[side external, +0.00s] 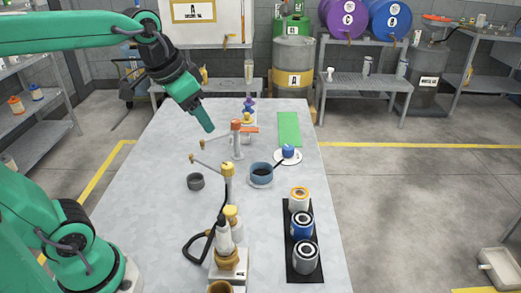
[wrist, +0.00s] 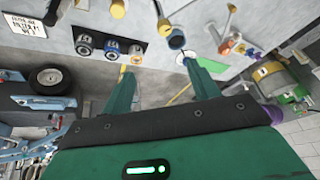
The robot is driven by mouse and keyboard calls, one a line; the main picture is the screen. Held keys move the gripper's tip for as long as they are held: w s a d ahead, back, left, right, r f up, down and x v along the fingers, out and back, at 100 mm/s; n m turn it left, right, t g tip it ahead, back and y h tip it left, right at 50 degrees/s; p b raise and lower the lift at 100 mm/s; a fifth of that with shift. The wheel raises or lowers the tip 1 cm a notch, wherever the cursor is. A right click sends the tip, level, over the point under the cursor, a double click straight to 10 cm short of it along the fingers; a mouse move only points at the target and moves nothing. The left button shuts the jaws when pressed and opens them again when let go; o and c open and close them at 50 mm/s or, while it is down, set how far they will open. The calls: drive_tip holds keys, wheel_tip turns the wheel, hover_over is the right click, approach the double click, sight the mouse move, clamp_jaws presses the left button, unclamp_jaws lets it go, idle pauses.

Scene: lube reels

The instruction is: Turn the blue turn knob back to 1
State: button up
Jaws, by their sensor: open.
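The blue turn knob (side external: 288,151) sits on a round white dial plate (side external: 280,161) at the right side of the table in the side view. Its number marks and pointer are too small to read. My gripper (side external: 206,121) is above the table, left of the knob and well apart from it, pointing down. In the wrist view my gripper (wrist: 158,66) has its two green fingers spread with nothing between them. A white dial plate (wrist: 183,58) shows by the right fingertip there; the knob itself is mostly hidden or unclear.
Several cans sit on a black tray (side external: 291,271) in front. A green mat (side external: 289,128) lies behind. The table's left side is mostly clear.

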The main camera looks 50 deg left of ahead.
drive_tip(key=w+a+r+m+g, duration=0.1)
drive_tip(key=w+r+m, duration=0.2)
drive_tip(key=w, duration=1.1)
drive_tip(key=m+g, duration=0.4)
drive_tip(key=m, duration=0.3)
hover_over(288, 147)
wheel_tip(288, 147, down, 23)
drive_tip(key=shift+d+f, duration=0.1)
drive_tip(key=shift+d, duration=0.05)
drive_tip(key=shift+f, duration=0.65)
drive_tip(key=shift+f, duration=0.2)
drive_tip(key=shift+f, duration=3.7)
